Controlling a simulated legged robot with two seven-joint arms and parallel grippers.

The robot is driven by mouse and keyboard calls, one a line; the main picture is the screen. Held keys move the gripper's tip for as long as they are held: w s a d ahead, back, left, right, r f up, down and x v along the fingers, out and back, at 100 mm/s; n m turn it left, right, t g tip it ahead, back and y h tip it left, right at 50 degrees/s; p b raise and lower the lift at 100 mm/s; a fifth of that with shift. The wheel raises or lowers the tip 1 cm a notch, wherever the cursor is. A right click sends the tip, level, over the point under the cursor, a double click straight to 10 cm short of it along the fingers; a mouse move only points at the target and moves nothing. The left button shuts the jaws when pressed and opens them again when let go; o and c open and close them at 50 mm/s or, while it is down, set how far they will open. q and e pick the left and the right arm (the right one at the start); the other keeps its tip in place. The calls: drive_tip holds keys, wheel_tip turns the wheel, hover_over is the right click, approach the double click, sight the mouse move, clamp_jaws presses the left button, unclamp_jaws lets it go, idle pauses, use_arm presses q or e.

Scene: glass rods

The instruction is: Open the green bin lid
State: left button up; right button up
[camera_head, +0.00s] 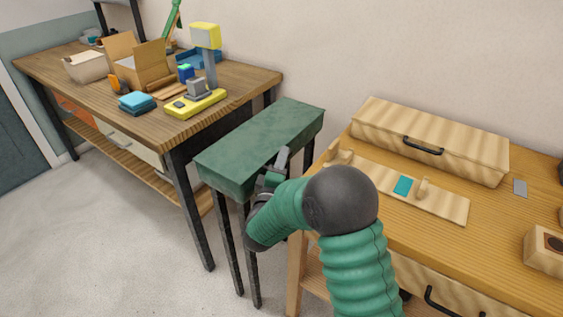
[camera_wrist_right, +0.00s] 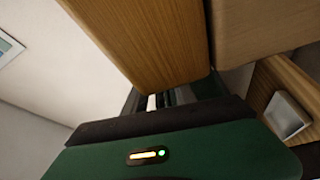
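The green bin (camera_head: 235,165) stands on dark legs between the two wooden tables in the head view. Its flat green lid (camera_head: 270,130) lies level on top and looks closed. My right gripper (camera_head: 280,163) is at the bin's front right side, close under the lid edge. I cannot tell whether it touches the bin. Its fingers are small and partly hidden, so their opening is unclear. In the right wrist view, my green gripper body (camera_wrist_right: 170,155) fills the bottom and the fingers are mostly hidden. My left gripper is not in view.
The right table (camera_head: 490,255) holds a pale wooden case (camera_head: 430,140) with a dark handle. The left table (camera_head: 140,110) holds a yellow device (camera_head: 196,102), a cardboard box (camera_head: 140,65) and blue items. A wooden surface (camera_wrist_right: 140,40) looms close in the wrist view.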

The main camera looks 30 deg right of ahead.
drive_tip(key=c, duration=0.7)
drive_tip(key=shift+f, duration=0.2)
idle(0.9)
